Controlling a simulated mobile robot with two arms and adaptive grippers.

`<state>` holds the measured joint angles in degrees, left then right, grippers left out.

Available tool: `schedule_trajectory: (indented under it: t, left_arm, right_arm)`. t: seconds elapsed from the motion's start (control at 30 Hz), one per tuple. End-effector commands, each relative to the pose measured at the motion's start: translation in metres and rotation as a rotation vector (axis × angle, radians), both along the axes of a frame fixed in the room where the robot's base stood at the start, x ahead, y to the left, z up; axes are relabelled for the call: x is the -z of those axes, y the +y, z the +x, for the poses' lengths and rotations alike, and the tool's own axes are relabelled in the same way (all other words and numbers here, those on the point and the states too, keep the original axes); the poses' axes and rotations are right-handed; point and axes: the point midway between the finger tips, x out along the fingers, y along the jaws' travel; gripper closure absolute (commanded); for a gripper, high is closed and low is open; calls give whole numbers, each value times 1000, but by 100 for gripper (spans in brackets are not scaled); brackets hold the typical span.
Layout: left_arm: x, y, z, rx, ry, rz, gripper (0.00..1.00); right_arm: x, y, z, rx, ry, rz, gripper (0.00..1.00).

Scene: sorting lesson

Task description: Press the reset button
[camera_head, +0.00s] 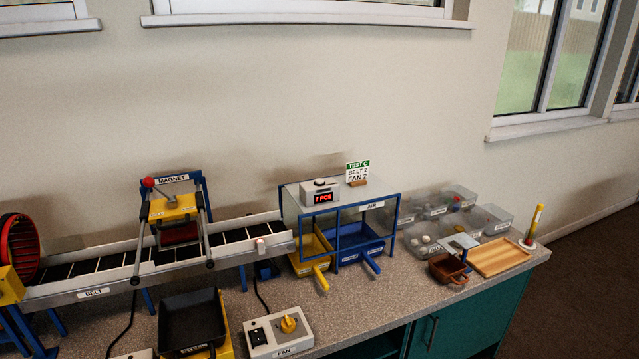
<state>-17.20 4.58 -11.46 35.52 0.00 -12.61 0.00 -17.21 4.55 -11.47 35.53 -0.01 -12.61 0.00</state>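A small white counter box (319,190) with a red lit display (324,198) sits on top of the clear, blue-framed AIR box (345,212) in the middle of the bench. A small grey round part shows on top of the counter box; I cannot read any label on it, so I cannot tell if it is the reset button. Nothing touches the counter box. Neither of my grippers is in view.
The belt (100,275) and MAGNET frame (178,205) are left. The FAN control (278,332) is in front. Clear bins (495,218) and a wooden tray (499,257) are right. Worktop (375,305) front of centre is clear.

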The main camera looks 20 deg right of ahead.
Motion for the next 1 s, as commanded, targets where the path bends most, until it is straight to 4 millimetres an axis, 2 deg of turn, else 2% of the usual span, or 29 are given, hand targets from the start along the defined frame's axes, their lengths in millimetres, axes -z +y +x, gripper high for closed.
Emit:
schedule_trajectory:
  t: [0.33,0.8,1.0]
  left_arm:
    - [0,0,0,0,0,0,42]
    - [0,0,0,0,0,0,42]
    - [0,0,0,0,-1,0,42]
  right_arm:
    - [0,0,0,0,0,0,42]
    - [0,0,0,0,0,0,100]
    - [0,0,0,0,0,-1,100]
